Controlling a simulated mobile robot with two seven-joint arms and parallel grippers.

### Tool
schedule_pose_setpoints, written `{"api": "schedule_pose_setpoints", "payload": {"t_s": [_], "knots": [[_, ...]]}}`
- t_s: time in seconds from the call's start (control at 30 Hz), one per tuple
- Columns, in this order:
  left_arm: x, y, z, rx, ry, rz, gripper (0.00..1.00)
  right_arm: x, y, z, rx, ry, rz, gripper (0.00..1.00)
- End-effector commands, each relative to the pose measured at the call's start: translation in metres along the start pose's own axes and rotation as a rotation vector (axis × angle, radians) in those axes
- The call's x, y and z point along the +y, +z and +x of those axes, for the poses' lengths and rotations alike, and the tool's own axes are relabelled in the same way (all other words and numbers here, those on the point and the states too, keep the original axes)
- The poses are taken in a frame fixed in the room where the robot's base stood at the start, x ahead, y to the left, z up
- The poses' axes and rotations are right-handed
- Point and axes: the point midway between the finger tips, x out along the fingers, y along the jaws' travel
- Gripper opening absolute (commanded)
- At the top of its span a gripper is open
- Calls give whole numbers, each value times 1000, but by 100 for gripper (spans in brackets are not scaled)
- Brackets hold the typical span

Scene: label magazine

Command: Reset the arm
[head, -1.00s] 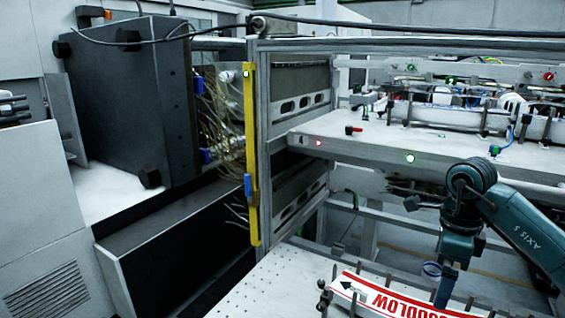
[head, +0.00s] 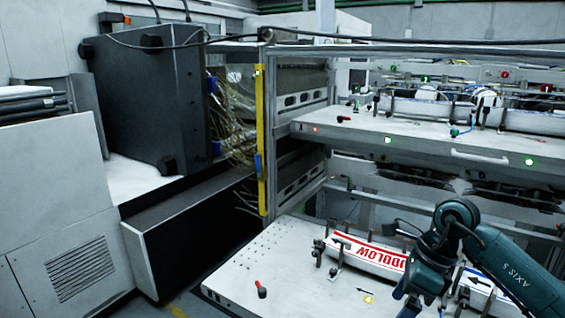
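My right arm is dark teal, marked "AXIS 5", and comes in from the right edge in the head view. It bends at a round joint and points down over the lower tray. Its lower end, with my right gripper (head: 408,308), is at the bottom edge, partly cut off, and its fingers cannot be made out. A white label stack (head: 362,252) with red lettering lies between upright posts on the lower tray (head: 262,262), behind and beside the arm. My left gripper is not in view.
An upper tray (head: 400,142) with lit buttons and more label stacks is above. A yellow vertical bar (head: 260,140) stands at the frame's left. A dark machine box (head: 150,95) and grey cabinets fill the left.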

Motion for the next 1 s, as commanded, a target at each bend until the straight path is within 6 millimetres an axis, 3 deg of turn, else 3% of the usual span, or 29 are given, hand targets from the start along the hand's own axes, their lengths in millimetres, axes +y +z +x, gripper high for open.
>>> {"api": "schedule_pose_setpoints", "payload": {"t_s": [0.03, 0.1, 0.2, 0.3, 0.43, 0.57, 0.67, 0.77, 0.8, 0.9, 1.0], "knots": [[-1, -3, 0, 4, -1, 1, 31, 19, 15, 21, -87, 79, -2, 100], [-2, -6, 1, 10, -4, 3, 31, 48, 39, 44, -233, 202, 21, 100], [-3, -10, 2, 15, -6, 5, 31, 99, 79, 64, -503, 433, 126, 100], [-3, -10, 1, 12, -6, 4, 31, 137, 112, 61, -787, 687, 337, 100], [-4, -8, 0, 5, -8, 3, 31, 145, 128, 45, -1105, 994, 753, 100], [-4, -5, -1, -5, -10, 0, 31, 117, 107, 50, -1332, 1242, 1307, 100], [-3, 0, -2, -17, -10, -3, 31, 94, 65, 83, -1423, 1371, 1813, 100], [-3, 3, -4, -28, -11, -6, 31, 90, 11, 132, -1422, 1428, 2333, 100], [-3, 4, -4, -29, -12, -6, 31, 95, -8, 151, 1340, -1370, -2404, 100], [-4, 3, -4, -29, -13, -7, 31, 113, -46, 189, 1077, -1154, -2347, 100], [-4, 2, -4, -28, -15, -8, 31, 132, -70, 213, 911, -1017, -2297, 100]]}}
